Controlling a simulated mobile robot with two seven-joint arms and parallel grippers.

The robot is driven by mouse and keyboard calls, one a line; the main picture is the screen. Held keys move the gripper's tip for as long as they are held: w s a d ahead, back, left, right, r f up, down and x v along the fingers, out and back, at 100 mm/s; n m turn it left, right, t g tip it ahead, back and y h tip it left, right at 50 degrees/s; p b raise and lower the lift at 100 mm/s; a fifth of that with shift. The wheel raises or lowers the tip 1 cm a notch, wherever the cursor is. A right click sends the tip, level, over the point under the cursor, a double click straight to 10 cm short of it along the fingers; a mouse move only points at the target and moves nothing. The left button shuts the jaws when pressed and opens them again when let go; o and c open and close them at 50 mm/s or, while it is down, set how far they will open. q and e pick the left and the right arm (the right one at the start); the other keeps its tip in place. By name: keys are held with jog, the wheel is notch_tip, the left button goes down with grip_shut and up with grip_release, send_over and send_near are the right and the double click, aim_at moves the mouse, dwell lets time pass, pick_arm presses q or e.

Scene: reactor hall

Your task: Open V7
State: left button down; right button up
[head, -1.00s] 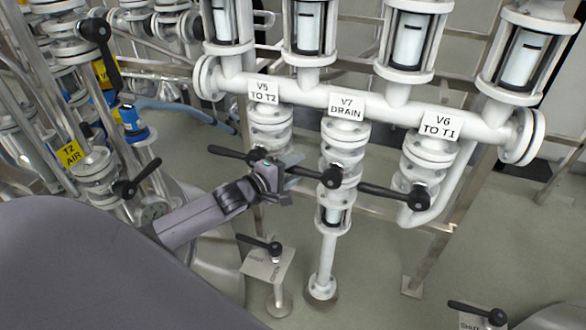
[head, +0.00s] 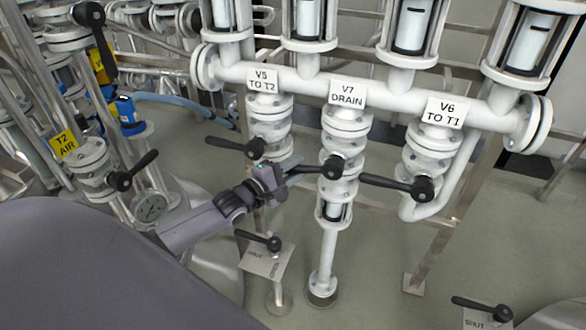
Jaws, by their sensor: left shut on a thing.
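Valve V7 (head: 337,140) is the middle white valve under its "V7 DRAIN" label (head: 347,93). Its black lever (head: 316,168) runs left from a round hub at the front of the valve. My left gripper (head: 294,174) comes in from the left and is shut on the outer part of the V7 lever, to the left of the hub. The fingers hide the lever's end. My right gripper is not in view.
Valve V5 (head: 268,128) on the left and V6 (head: 432,150) on the right have black levers pointing left. The V5 lever (head: 232,146) is just above my gripper. A low valve plate (head: 268,262) with a black handle stands below my forearm.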

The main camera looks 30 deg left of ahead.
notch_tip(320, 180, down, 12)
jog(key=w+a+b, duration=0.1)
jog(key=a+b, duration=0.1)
jog(key=b, duration=1.2)
pick_arm(q)
jog(key=d+f+n+t+y+b, duration=0.1)
jog(key=d+f+n+b, duration=0.1)
jog(key=n, duration=0.3)
jog(key=w+d+f+n+t+y+b, duration=0.1)
jog(key=d+f+n+t+b, duration=0.1)
jog(key=n, duration=0.4)
jog(key=w+d+f+n+t+y+b, duration=0.1)
jog(key=d+f+n+t+y+b, duration=0.1)
jog(key=d+n, duration=0.3)
jog(key=shift+w+d+f+n, duration=0.1)
jog(key=shift+d+f+n, duration=0.25)
jog(key=shift+f, duration=0.3)
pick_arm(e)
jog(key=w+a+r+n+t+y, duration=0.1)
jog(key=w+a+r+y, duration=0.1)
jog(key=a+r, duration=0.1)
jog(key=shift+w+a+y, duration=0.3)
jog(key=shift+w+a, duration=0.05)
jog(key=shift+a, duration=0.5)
